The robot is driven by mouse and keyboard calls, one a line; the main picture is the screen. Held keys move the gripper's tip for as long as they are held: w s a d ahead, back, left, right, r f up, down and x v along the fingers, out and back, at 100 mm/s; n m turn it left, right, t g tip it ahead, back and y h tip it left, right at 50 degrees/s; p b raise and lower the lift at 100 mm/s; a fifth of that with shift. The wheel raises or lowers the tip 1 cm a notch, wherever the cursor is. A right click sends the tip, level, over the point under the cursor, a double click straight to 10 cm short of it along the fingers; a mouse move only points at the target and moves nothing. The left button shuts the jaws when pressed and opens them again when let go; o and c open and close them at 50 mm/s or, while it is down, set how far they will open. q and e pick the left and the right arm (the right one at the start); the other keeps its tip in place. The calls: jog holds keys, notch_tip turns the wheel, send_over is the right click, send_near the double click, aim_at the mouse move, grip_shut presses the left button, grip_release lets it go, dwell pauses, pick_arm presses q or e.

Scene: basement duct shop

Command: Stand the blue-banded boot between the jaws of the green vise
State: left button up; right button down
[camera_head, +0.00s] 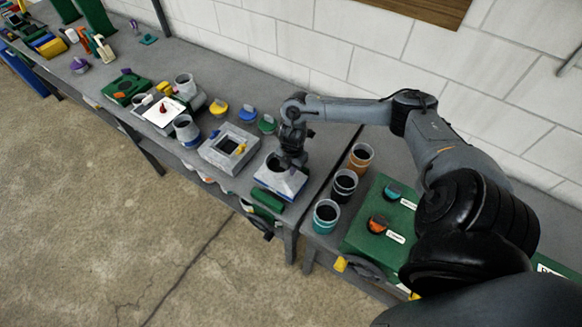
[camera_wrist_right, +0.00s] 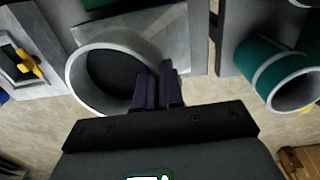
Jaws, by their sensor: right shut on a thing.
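The blue-banded boot (camera_head: 284,183) is a grey piece with a round collar above a flared square base, with a blue band along its lower edge. It looks upright. My right gripper (camera_head: 291,160) is shut on its collar rim from above. In the right wrist view, the dark fingers (camera_wrist_right: 158,88) pinch the rim of the collar (camera_wrist_right: 75,72). The green vise (camera_head: 268,201) shows as green parts at the bench's front edge, just in front of the boot. The boot hides its rear part, so I cannot tell whether the boot is between the jaws. My left gripper is not in view.
A grey block with a square opening (camera_head: 216,157) stands left of the boot. Teal-banded (camera_head: 322,222), black-banded (camera_head: 340,194) and orange-banded cans (camera_head: 357,166) stand right, across a bench gap. A green box (camera_head: 366,246) lies beyond them. Yellow, blue and green knobbed pieces sit behind.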

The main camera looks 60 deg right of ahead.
dwell(0.3)
jog(key=shift+f+b, duration=0.5)
jog(key=shift+f, duration=0.25)
jog(key=shift+f+b, duration=0.3)
jog(key=shift+f, duration=0.2)
jog(key=c, duration=1.2)
grip_release()
